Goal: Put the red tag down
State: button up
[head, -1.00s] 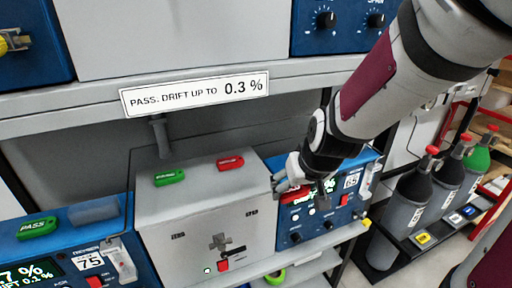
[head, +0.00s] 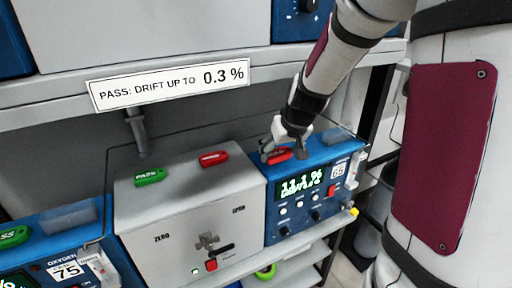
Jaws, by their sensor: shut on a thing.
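A red tag (head: 279,156) is at the tips of my gripper (head: 277,150), which is shut on it. It is at the top of the blue analyser (head: 340,150) on the right, near that top's left front edge. I cannot tell whether the tag touches the surface. The analyser's display reads 11.1 %, and its label shows 65. A second red tag (head: 213,159) lies on top of the grey box (head: 185,210), with a green PASS tag (head: 149,177) to its left.
A shelf edge with a sign (head: 170,85), "PASS: DRIFT UP TO 0.3 %", runs above. A pipe (head: 137,130) hangs behind the grey box. Another blue analyser (head: 75,250), labelled 75, stands at lower left with a green tag (head: 14,237). The analyser top right of my gripper is clear.

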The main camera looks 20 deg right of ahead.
aim_at(281, 154)
jog(key=shift+w+d, duration=0.2)
jog(key=shift+w, duration=0.15)
jog(key=shift+w+f, duration=0.1)
jog(key=shift+f, duration=0.1)
jog(key=shift+f+p, duration=0.4)
jog(key=shift+f, duration=1.2)
jog(key=o, duration=1.2)
jog(key=shift+o, duration=0.2)
